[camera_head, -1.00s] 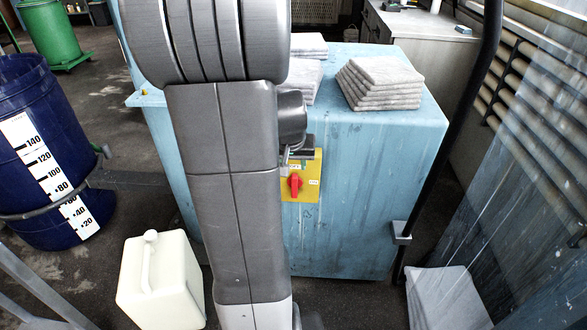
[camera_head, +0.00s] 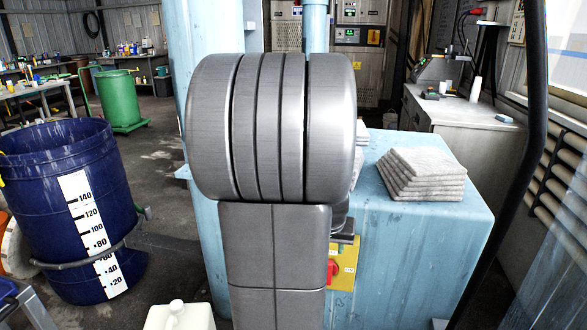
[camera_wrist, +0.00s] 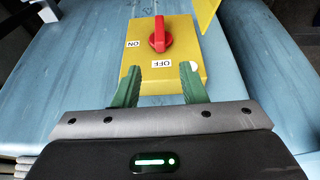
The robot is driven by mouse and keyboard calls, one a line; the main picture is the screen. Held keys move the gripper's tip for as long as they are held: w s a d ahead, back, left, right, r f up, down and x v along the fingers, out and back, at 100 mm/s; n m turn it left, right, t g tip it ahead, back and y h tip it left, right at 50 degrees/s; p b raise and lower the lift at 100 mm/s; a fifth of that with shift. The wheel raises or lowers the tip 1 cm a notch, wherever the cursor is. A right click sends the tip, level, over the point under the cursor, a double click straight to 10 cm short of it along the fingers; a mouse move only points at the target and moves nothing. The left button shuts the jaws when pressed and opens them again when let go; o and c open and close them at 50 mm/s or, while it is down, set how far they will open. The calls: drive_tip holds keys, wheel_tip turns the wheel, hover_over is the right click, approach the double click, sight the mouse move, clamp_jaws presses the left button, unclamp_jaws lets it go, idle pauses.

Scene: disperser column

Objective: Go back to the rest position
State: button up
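My gripper (camera_wrist: 160,84) shows in the wrist view with its two green fingers apart and nothing between them. It faces the yellow switch box (camera_wrist: 190,55) with the red knob (camera_wrist: 160,36), which is on the light blue cabinet (camera_wrist: 80,60). Labels reading ON and OFF are beside the knob, and the fingertips lie over the box's near edge in the picture; I cannot tell whether they touch. In the head view my grey arm stands in front of the cabinet (camera_head: 430,235) and hides the gripper. The switch box (camera_head: 343,275) is partly hidden behind the arm.
A stack of grey cloths (camera_head: 420,175) lies on the cabinet. A blue barrel (camera_head: 40,200) stands at left, with a white canister (camera_head: 180,318) at the bottom. A green barrel (camera_head: 120,100) is farther back. A dark post (camera_head: 510,150) rises at right.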

drive_tip(key=b+x, duration=0.2)
drive_tip(key=x, duration=1)
drive_tip(key=shift+r, duration=0.1)
drive_tip(key=p+v, duration=0.2)
drive_tip(key=v, duration=1.1)
drive_tip(key=b+x, duration=0.2)
drive_tip(key=x, duration=1.1)
drive_tip(key=shift+d, duration=0.1)
drive_tip(key=shift+d+y, duration=0.15)
drive_tip(key=shift+y, duration=0.35)
